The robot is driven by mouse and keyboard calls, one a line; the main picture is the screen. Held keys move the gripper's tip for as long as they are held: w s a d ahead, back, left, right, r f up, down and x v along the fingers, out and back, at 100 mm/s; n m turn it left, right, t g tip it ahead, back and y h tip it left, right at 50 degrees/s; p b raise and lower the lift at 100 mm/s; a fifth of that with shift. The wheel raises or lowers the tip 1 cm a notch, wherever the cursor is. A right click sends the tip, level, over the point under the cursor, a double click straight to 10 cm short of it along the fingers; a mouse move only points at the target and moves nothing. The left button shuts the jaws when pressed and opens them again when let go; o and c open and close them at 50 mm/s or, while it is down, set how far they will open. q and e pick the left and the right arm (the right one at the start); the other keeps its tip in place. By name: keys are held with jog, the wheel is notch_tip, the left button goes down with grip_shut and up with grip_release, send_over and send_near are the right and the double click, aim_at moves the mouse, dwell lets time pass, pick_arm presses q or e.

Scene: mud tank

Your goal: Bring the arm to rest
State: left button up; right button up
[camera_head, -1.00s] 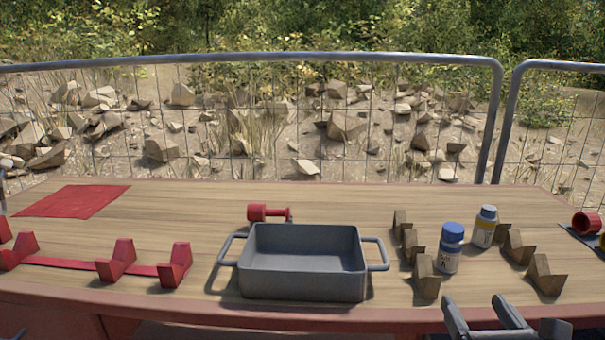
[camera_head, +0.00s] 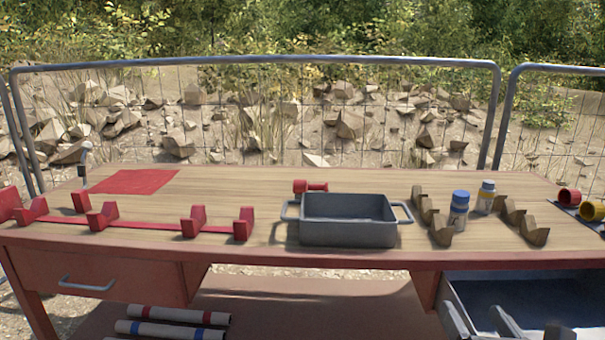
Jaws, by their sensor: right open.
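My right gripper (camera_head: 485,322) shows at the bottom right edge, in front of the table and over an open grey drawer (camera_head: 447,287). Its two grey fingers are apart, with nothing seen between them. My left gripper is out of view. The wooden-topped table (camera_head: 240,185) with a red frame stands ahead, and the gripper is apart from the things on it.
Banded tubes (camera_head: 170,329) lie on the lower shelf. A wire fence stands behind.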

pick_arm(q)
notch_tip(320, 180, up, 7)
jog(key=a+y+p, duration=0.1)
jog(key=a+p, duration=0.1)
jog(key=p, duration=0.7)
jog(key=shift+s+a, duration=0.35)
pick_arm(e)
jog(key=s+a+f+m+g+y, duration=0.1)
jog(key=s+a+f+m+g, duration=0.2)
jog(key=m, duration=1.2)
jog(key=s+a+f+m+g+y, duration=0.2)
jog(key=s+a+f+m, duration=0.3)
jog(key=s+f+m, duration=0.5)
jog(key=m+g, duration=0.1)
jog(key=m, duration=0.5)
jog(key=shift+s+a+f+g, duration=0.15)
jog(key=shift+a+f+g, duration=0.15)
jog(key=shift+a+g, duration=0.1)
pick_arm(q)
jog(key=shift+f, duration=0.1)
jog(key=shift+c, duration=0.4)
pick_arm(e)
jog(key=shift+c, duration=0.5)
